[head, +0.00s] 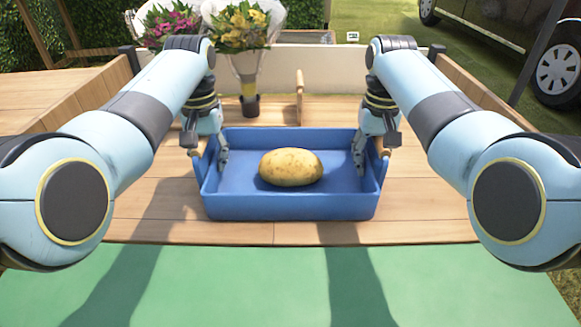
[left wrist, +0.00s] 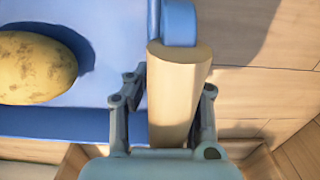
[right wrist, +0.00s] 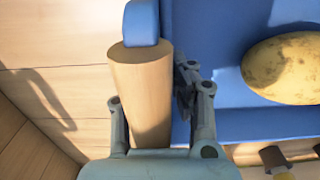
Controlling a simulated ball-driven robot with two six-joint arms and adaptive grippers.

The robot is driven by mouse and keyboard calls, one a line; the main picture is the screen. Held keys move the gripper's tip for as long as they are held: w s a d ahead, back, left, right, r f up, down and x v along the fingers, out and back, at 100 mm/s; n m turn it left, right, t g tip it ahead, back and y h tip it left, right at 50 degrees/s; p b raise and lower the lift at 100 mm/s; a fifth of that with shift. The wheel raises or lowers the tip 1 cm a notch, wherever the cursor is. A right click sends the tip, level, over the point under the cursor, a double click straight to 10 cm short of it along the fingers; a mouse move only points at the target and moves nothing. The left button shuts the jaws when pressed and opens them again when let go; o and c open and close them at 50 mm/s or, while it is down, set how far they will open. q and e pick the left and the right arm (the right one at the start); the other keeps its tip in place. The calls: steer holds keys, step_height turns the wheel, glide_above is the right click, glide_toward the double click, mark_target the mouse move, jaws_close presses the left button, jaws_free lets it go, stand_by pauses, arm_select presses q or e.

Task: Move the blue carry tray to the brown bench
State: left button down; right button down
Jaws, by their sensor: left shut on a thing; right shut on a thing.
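The blue carry tray (head: 290,207) is in the middle of the head view, over a wooden surface, with a potato (head: 291,167) lying in it. It has a wooden handle at each end. My left gripper (head: 209,155) is shut on the left handle, which shows in the left wrist view (left wrist: 177,95) between the fingers. My right gripper (head: 370,155) is shut on the right handle, which shows in the right wrist view (right wrist: 142,95). Whether the tray's underside touches the wood is hidden. I cannot tell which surface is the brown bench.
Bouquets of pink flowers (head: 168,24) and yellow flowers (head: 240,28) stand behind the tray. A wooden divider (head: 300,97) rises behind it. Wooden side walls (head: 480,85) flank the planks (head: 150,215). A green surface (head: 230,285) lies in front. A vehicle (head: 555,70) stands at the back right.

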arm_select(q)
steer(key=shift+r, duration=0.1)
arm_select(e)
steer(key=shift+r, duration=0.1)
